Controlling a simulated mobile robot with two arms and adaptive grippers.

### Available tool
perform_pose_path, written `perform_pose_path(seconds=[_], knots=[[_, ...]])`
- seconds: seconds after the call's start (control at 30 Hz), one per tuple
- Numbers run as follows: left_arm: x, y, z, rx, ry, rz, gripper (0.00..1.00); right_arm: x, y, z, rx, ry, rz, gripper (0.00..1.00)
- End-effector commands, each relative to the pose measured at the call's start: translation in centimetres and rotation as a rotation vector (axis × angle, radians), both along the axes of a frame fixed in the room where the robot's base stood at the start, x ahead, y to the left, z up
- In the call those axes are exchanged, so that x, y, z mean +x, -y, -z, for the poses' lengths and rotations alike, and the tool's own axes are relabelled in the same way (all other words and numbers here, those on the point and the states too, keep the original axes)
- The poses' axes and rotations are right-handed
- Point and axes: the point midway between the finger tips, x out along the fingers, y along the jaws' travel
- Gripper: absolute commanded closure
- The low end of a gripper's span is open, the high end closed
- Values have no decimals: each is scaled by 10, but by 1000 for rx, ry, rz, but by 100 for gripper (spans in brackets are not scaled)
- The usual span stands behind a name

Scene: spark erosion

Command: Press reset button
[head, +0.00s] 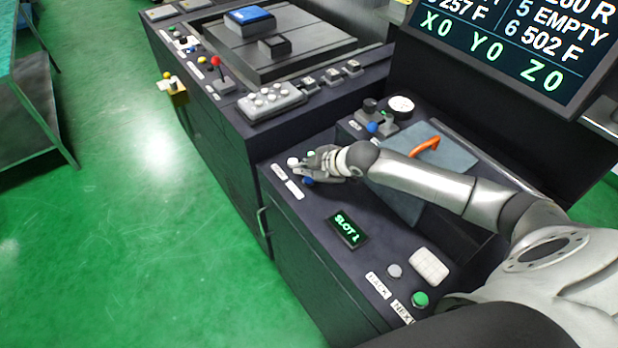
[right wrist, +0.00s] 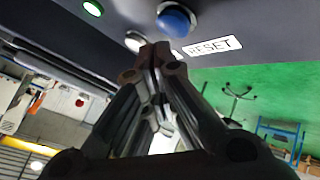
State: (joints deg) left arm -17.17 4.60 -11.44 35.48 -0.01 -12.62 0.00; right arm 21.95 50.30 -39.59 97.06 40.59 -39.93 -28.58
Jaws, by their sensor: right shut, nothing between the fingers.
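The reset button is a blue round button (right wrist: 176,19) beside a white RESET label (right wrist: 214,46) in the right wrist view. In the head view the blue button (head: 308,181) sits on the dark console, just below my right gripper (head: 308,169). My right gripper is shut and empty. In the right wrist view its closed fingertips (right wrist: 155,50) are next to the blue button and partly cover a white button (right wrist: 135,41). I cannot tell whether they touch the panel. My left gripper is not in view.
A green button (right wrist: 93,8) is nearby on the same panel. A SLOT 1 display (head: 346,229), a grey button (head: 394,270) and a green NEXT button (head: 420,299) are nearer me. An orange handle (head: 425,146) on a grey lid is beside my right forearm. Green floor is open at left.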

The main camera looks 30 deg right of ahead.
Motion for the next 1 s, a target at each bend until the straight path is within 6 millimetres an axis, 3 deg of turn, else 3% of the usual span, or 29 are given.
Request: perform_pose_path(seconds=[1.0], knots=[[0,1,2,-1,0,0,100,0,0,12,0,0,0,100]])
